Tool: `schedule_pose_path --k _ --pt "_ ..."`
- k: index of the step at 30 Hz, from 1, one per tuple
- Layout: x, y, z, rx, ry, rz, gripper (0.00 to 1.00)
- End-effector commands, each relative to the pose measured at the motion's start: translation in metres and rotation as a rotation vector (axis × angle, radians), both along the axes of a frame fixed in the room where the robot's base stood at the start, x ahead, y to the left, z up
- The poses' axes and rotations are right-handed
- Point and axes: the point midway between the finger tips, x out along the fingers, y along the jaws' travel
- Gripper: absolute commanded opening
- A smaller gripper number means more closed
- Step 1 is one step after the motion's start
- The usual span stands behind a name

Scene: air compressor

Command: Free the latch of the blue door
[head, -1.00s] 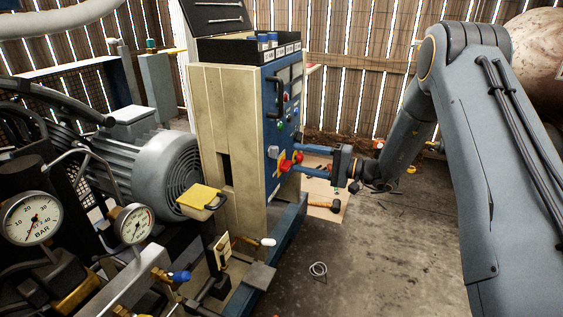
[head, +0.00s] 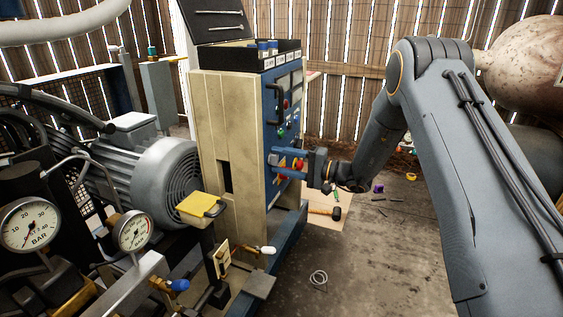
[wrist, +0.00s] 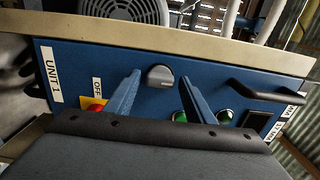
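The blue door (head: 270,118) is the front panel of the beige cabinet, and it appears closed. In the wrist view the blue door (wrist: 75,72) carries a grey round knob (wrist: 160,76), which looks like the latch. My gripper (head: 277,163) is at the lower part of the door. In the wrist view my gripper (wrist: 159,79) is open, with one blue finger on each side of the grey knob. I cannot tell whether the fingers touch it. A red and yellow OFF switch (wrist: 95,106) is partly hidden beside the left finger. The knob is not clear in the head view.
A yellow-topped box (head: 202,207) and pressure gauges (head: 30,224) are at the left. A mallet (head: 326,211) and a ring (head: 318,277) lie on the floor.

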Motion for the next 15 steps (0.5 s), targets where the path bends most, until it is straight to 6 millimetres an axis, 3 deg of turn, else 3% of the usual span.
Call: schedule_pose_path --k 1,6,15 --pt "0.0 -0.0002 0.0 0.0 0.0 0.0 0.4" --pt "-0.0001 -0.0003 0.0 0.0 0.0 0.0 0.12" --pt "-0.0002 -0.0003 0.0 0.011 0.033 0.0 0.12"
